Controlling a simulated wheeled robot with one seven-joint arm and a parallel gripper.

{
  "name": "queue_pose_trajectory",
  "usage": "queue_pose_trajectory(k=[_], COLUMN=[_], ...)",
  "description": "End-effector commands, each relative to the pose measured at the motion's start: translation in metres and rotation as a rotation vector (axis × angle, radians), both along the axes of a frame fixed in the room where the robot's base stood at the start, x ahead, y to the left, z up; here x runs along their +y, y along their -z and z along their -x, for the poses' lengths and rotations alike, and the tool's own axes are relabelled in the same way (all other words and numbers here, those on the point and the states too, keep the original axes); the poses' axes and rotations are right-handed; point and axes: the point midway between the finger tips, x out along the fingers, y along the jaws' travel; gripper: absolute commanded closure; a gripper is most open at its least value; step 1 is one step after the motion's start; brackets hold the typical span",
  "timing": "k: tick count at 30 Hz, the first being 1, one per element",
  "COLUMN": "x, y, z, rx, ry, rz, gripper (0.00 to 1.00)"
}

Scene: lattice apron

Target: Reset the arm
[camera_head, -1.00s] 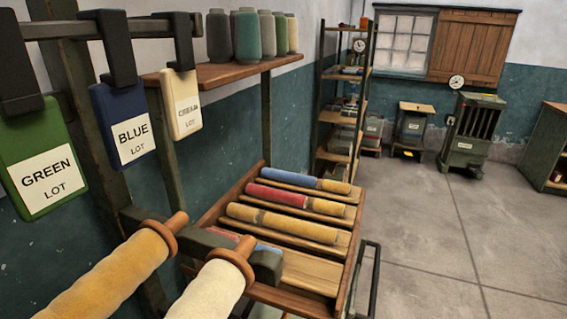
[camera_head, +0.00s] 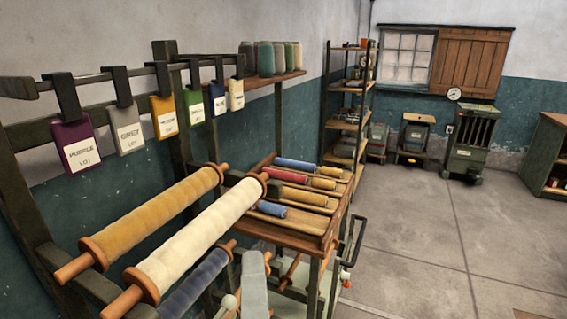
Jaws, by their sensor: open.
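My gripper is not in view. A pale grey-green upright shape (camera_head: 255,282) shows at the bottom middle, in front of the rack; I cannot tell whether it is part of my arm. No jaws or fingertips can be made out anywhere.
A yellow roll (camera_head: 158,212) and a cream roll (camera_head: 205,234) lie on the left rack, a dark blue roll (camera_head: 197,281) below. Lot tags, including a purple one (camera_head: 75,145), hang above. A slatted cart (camera_head: 283,236) holds several smaller rolls. Floor (camera_head: 420,240) at right is clear.

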Motion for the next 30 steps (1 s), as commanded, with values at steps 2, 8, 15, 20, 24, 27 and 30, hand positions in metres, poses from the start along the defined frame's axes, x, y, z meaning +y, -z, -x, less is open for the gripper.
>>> queue_pose_trajectory(k=[2, 8, 15, 20, 24, 27, 30], x=[0.000, 0.009, 0.029, 0.044, 0.045, 0.031, 0.011], y=[-0.003, -0.011, -0.028, -0.027, -0.003, 0.027, 0.058], z=[-0.001, 0.002, 0.010, 0.020, 0.031, 0.041, 0.051], rx=[-0.013, -0.065, -0.179, -0.283, -0.393, -0.467, -0.514], ry=[0.001, -0.027, -0.090, -0.147, -0.188, -0.198, -0.194], rz=[0.035, 0.136, 0.309, 0.486, 0.722, 0.913, 1.070], gripper=[0.17, 0.17, 0.17, 0.17, 0.17, 0.17, 0.17])
